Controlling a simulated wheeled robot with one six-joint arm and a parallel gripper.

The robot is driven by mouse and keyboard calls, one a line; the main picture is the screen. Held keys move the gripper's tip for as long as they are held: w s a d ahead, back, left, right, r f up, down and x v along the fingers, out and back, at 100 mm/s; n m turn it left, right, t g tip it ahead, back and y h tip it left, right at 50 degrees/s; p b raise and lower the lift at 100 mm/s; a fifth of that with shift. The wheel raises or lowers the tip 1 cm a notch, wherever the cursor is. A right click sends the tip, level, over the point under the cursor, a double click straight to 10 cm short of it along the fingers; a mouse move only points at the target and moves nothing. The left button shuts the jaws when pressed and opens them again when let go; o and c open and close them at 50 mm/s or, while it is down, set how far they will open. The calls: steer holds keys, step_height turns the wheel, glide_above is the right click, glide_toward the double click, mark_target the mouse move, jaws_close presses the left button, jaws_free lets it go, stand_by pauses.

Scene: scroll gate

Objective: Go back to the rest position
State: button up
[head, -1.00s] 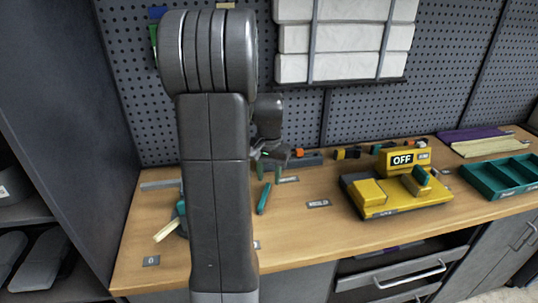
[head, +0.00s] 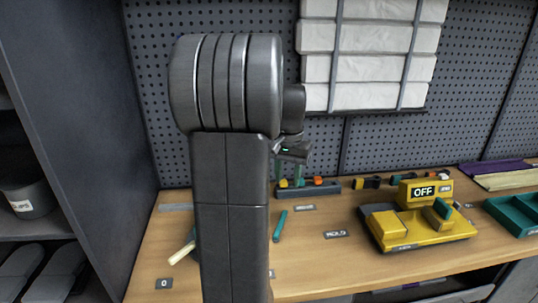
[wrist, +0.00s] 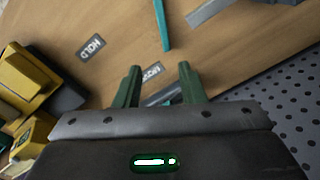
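My gripper (head: 290,172) is above the back of the wooden bench (head: 330,262), behind my large grey arm links. In the wrist view my gripper (wrist: 160,80) shows two green fingers spread apart with nothing between them. A label lies on the bench beyond the gap. A thin teal stick (head: 280,225) lies on the bench below and in front of the gripper, apart from it; it also shows in the wrist view (wrist: 162,25). My arm hides part of the bench's left side.
A yellow machine (head: 415,228) with an OFF sign stands right of centre. A teal tray (head: 515,215) is at the far right. A dark rack with coloured pieces (head: 318,189) sits by the pegboard (head: 160,100). White packs (head: 365,68) hang above. A grey cabinet (head: 70,110) stands left.

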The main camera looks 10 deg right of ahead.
step_height(320, 180, down, 14)
steer(key=shift+r, duration=0.1)
stand_by(0.4)
steer(key=shift+d+r, duration=0.1)
steer(key=shift+d, duration=0.1)
